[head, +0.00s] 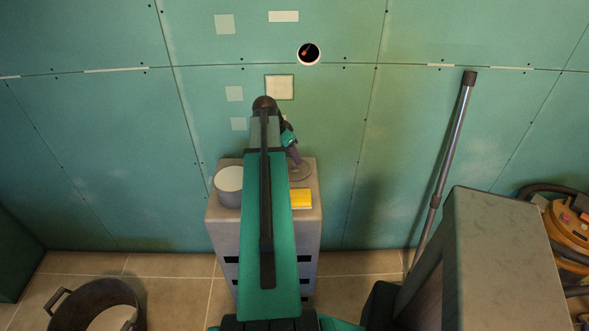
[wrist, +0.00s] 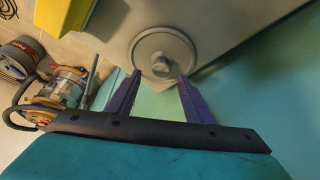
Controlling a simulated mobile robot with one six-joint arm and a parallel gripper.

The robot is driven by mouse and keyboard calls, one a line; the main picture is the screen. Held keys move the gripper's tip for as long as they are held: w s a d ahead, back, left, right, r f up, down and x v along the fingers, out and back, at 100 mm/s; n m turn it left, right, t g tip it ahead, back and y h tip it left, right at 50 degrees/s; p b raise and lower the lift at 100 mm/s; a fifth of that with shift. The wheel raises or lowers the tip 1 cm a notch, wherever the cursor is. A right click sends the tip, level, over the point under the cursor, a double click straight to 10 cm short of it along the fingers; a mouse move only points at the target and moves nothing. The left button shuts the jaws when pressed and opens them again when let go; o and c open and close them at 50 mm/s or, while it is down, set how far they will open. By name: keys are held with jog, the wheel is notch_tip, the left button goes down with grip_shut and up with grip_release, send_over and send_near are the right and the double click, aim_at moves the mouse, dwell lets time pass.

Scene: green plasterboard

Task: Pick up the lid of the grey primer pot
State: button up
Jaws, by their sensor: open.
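The grey primer pot (head: 228,197) stands on the left of a grey cabinet top, partly behind my arm in the head view. Its round top shows pale. The lid, a flat grey disc (head: 302,175), lies on the cabinet top to the right of the pot. In the wrist view the lid (wrist: 140,60) shows a small round knob at its middle. My gripper (wrist: 157,85) is open, with its two purple fingers apart and pointing toward the lid's near edge. Nothing is between them. In the head view my gripper (head: 295,158) is just above the lid, partly hidden by my arm.
A yellow block (head: 301,198) lies on the cabinet top (head: 313,180) in front of the lid. The green wall (head: 345,150) rises close behind. A metal tube (head: 455,135) leans at the right, near an orange vacuum (head: 570,225). A dark bucket (head: 75,305) stands on the floor at left.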

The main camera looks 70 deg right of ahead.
jog(key=shift+p+x, duration=0.9)
jog(key=shift+x, duration=1.45)
jog(key=shift+a, duration=0.1)
jog(key=c, duration=1.1)
jog(key=shift+r+b, duration=1.4)
jog(key=shift+r, duration=3.6)
jog(key=shift+w, duration=0.15)
